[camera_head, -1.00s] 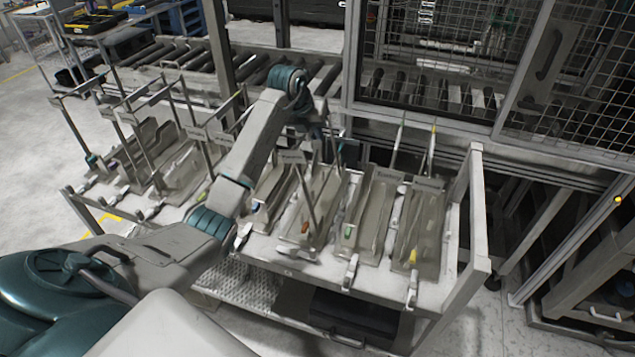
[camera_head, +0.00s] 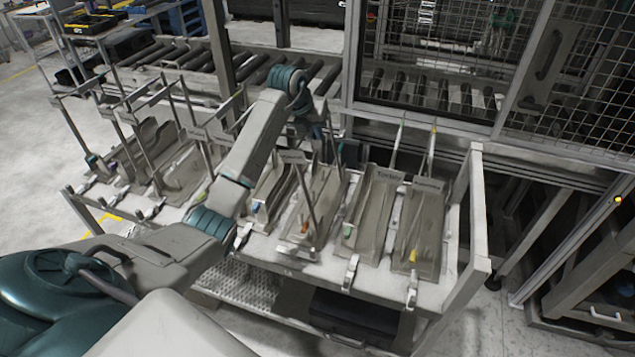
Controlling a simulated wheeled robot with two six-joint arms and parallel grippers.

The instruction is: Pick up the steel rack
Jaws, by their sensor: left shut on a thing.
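Several steel racks, long shallow trays with tall upright rods and small label plates, stand side by side on a grey cart. The rack with an orange tag (camera_head: 324,200) is near the middle. A rack with a green tag (camera_head: 377,212) and one with a yellow tag (camera_head: 421,232) are right of it. My left gripper (camera_head: 320,135) is beyond my bent wrist, at the far ends of the middle racks. It is shut on a steel rack, but my arm and the rods hide the grip, so I cannot tell exactly which rack. My right gripper is out of view.
The cart (camera_head: 455,292) has a raised frame at its right end and small white clamps along its front edge. A roller conveyor (camera_head: 180,62) runs behind it. A mesh-guarded machine (camera_head: 450,75) stands at the back right. Open floor (camera_head: 35,190) lies at left.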

